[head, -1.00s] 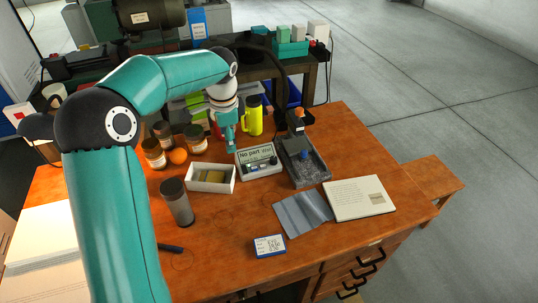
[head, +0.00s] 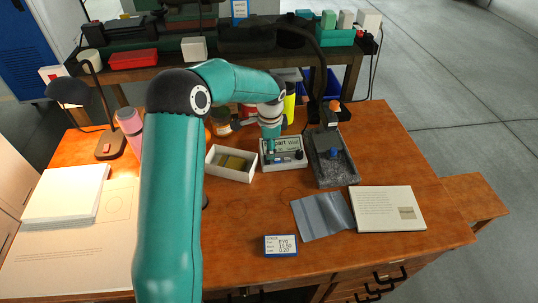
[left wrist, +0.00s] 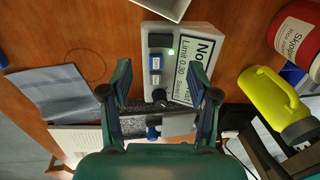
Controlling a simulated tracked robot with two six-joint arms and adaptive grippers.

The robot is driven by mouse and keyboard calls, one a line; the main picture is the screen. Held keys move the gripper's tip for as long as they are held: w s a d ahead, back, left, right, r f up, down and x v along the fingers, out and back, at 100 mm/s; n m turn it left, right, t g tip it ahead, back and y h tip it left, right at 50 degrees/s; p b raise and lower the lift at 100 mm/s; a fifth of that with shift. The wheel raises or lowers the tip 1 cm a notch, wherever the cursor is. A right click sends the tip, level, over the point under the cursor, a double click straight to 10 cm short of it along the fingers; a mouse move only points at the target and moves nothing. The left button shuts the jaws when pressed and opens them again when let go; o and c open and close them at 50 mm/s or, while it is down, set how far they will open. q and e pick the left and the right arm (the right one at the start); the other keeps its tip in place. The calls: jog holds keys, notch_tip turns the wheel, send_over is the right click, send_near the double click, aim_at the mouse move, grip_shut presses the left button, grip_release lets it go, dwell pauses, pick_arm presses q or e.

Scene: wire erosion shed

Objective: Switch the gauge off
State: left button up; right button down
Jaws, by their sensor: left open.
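The gauge (head: 297,163) is a small white box with a "No part" display, standing on the wooden bench. In the left wrist view the gauge (left wrist: 181,34) shows a lit green lamp, a dark switch-like block (left wrist: 159,40), blue-labelled parts and a round black knob. My left gripper (head: 270,147) comes down over the gauge and hides part of its display in the head view. In the left wrist view my left gripper (left wrist: 160,82) is open, its fingers apart over the gauge's lower part with nothing held. I cannot tell whether a fingertip touches it. My right gripper is out of view.
A grey stone stand (head: 332,165) with a blue knob is right of the gauge, and an open white box (head: 215,170) left of it.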

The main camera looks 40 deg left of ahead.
pick_arm(q)
jog(key=f, duration=0.4)
jog(key=shift+w+a+f, duration=0.25)
jog(key=shift+w+f, duration=0.05)
jog(key=shift+f, duration=0.65)
jog(key=shift+c, duration=0.3)
